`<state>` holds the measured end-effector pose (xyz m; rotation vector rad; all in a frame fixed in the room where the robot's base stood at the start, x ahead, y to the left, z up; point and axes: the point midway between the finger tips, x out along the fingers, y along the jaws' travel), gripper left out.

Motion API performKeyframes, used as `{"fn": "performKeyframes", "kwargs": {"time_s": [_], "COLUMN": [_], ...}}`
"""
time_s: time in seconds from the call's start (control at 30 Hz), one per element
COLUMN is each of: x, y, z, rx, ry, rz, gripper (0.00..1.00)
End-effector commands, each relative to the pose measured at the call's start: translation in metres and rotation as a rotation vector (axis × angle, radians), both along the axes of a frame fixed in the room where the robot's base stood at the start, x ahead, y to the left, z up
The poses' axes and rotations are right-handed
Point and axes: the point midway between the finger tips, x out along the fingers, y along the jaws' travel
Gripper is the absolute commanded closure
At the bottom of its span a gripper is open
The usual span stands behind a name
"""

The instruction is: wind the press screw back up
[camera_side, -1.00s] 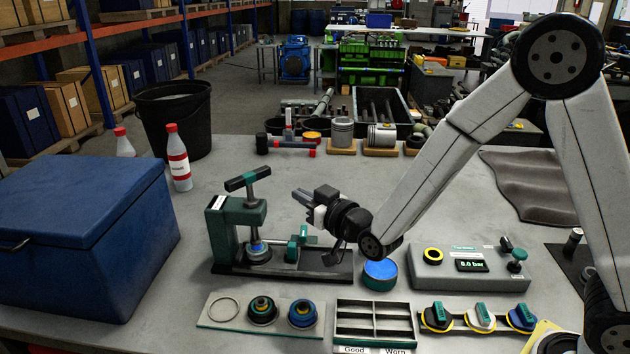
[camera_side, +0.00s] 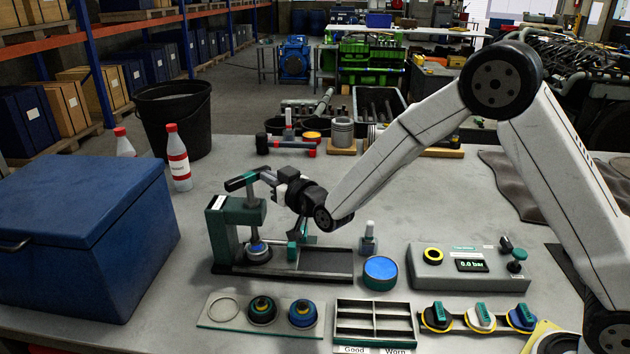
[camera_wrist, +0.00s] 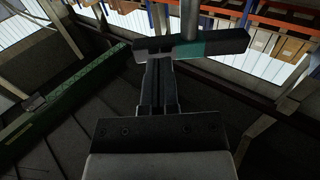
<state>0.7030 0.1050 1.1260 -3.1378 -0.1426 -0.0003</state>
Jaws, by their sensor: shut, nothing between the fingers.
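The press (camera_side: 224,235) is a teal frame on a dark base at the left of the bench. Its screw (camera_side: 250,192) stands upright on top, with a dark cross handle (camera_side: 242,181) that has a teal section. My gripper (camera_side: 268,178) is shut and empty, with its fingertips at the handle's right end. In the wrist view, the handle (camera_wrist: 215,46) lies across the tips of my closed fingers (camera_wrist: 155,62), and the grey screw (camera_wrist: 190,18) rises behind it. I cannot tell whether fingers and handle touch. The fingers partly hide the handle's right end in the side view.
A blue chest (camera_side: 80,235) stands left of the press, with a red-capped bottle (camera_side: 179,160) behind it. A blue-topped round tin (camera_side: 380,272) and a small bottle (camera_side: 368,240) stand to the right. A seal tray (camera_side: 225,324) and a divided box (camera_side: 375,306) lie in front.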

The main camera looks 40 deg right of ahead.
Motion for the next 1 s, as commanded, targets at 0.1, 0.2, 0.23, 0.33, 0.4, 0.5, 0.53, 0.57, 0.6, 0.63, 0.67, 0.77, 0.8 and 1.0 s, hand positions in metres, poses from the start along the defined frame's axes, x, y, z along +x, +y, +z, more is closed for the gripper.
{"fn": "performKeyframes", "kwargs": {"time_s": [0.1,0.2,0.23,0.33,0.4,0.5,0.53,0.57,0.6,0.63,0.67,0.77,0.8,1.0], "x": [0.0028,0.0035,0.0035,0.0034,0.0034,0.0033,0.0033,0.0033,0.0034,0.0034,0.0035,0.0040,0.0043,0.0050], "y": [0.0002,0.0002,0.0002,0.0002,0.0003,0.0002,0.0002,0.0001,0.0000,-0.0001,-0.0002,-0.0008,-0.0011,-0.0018], "z": [-0.0004,-0.0003,-0.0003,-0.0003,-0.0003,-0.0003,-0.0003,-0.0003,-0.0003,-0.0003,-0.0003,-0.0002,-0.0002,-0.0003], "rx": [0.000,0.000,0.000,0.000,0.000,0.000,0.000,-0.001,-0.001,-0.001,-0.001,0.000,-0.001,0.000], "ry": [0.001,0.000,0.000,0.000,0.000,0.000,0.000,0.000,0.000,0.000,0.000,0.000,0.000,0.000], "rz": [0.000,0.000,0.000,0.000,0.000,0.001,0.001,0.002,0.004,0.007,0.009,0.021,0.029,0.048], "gripper": [1.00,1.00,1.00,1.00,1.00,1.00,1.00,1.00,1.00,1.00,1.00,1.00,1.00,1.00]}}
